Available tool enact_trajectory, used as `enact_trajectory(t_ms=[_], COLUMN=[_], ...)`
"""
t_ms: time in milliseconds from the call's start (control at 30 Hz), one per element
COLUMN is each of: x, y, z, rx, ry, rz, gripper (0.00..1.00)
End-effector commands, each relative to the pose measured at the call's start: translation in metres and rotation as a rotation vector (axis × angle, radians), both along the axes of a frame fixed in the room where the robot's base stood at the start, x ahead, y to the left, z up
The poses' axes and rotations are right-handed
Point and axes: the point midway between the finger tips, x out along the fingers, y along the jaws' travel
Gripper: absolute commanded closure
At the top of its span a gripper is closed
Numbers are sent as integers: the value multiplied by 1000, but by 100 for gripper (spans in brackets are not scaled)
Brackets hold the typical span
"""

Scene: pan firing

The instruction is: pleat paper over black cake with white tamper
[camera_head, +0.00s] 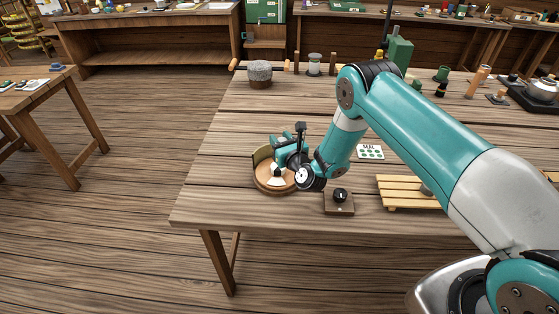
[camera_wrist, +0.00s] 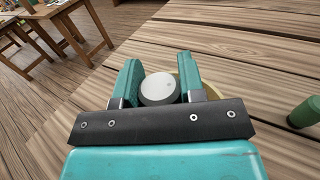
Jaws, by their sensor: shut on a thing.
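My gripper (camera_head: 283,157) reaches down over a round, tan-walled pan (camera_head: 262,181) near the front left of the table. In the wrist view my gripper (camera_wrist: 160,88) is shut on the white tamper (camera_wrist: 158,88), whose round pale top shows between the teal fingers. In the head view the white foot of the tamper (camera_head: 277,178) shows just above the pan's brown inside; I cannot tell if it touches. The black cake and the paper cannot be made out; my gripper and the pan's wall hide part of the inside.
A small dark block with a black knob (camera_head: 340,196) stands right of the pan. A slatted wooden rack (camera_head: 402,190) and a card marked SEAL (camera_head: 370,152) lie further right. A grey rough roll (camera_head: 260,74) is at the back left. The table (camera_head: 222,170) is bare left of the pan.

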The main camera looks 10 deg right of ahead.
Motion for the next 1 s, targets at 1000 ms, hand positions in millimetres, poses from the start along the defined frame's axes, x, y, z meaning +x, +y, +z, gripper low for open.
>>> enact_trajectory(t_ms=[1000], x=[-35], y=[23], z=[-26], rx=[-1], ry=[-1], rz=[-4], gripper=[91])
